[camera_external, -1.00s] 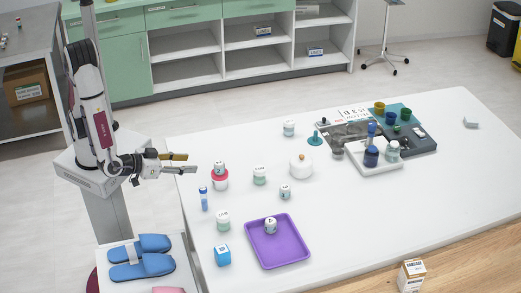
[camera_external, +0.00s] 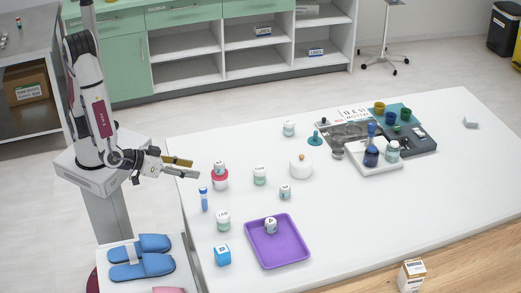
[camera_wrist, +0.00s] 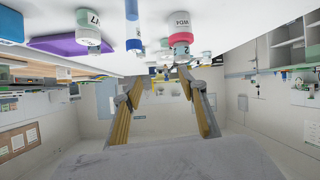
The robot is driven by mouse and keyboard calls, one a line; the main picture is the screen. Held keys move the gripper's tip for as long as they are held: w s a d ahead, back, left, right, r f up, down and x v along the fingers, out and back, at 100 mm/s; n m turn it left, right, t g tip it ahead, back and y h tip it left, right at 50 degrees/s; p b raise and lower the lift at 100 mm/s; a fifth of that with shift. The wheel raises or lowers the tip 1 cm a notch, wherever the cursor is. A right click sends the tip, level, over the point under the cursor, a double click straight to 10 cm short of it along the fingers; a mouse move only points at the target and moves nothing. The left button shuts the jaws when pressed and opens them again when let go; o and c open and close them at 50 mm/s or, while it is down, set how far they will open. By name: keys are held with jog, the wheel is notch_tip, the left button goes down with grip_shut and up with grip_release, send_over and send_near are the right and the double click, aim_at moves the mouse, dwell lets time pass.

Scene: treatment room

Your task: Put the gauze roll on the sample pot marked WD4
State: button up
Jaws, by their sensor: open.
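The sample pot (camera_external: 220,184) with a red lid stands near the left edge of the table; its label in the wrist view (camera_wrist: 181,20), upside down, looks like WD4. A small white cylinder with a dark mark (camera_external: 219,167), which appears to be the gauze roll, sits upright on the red lid; it also shows in the wrist view (camera_wrist: 182,50). My gripper (camera_external: 195,168) is open and empty, just left of this stack and apart from it. In the wrist view its two fingers (camera_wrist: 160,76) are spread with nothing between them.
A blue-capped tube (camera_external: 204,200), a pot (camera_external: 223,221), a blue cube (camera_external: 223,255) and a purple tray (camera_external: 298,256) with a small white item (camera_external: 270,226) lie nearer the front. Another pot (camera_external: 260,176) and a white jar (camera_external: 301,167) stand to the right.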

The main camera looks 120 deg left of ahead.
jog(key=w+d+r+m+t+h, duration=0.1)
jog(key=w+d+r+h, duration=0.2)
jog(key=w+d+h, duration=0.1)
jog(key=s+d+r+m+h, duration=0.55)
jog(key=d+r+h, duration=0.25)
jog(key=r, duration=0.2)
jog(key=s+a+m+g+y, duration=0.1)
jog(key=s+a+m, duration=0.1)
jog(key=s+a, duration=0.3)
jog(key=s+a+m+g+y, duration=0.1)
jog(key=s+a, duration=0.4)
jog(key=s, duration=0.9)
jog(key=shift+s+a+m+g+y, duration=0.2)
jog(key=shift+m+g+y, duration=0.1)
jog(key=shift+m+g, duration=0.55)
jog(key=shift+d, duration=0.1)
dwell(3.8)
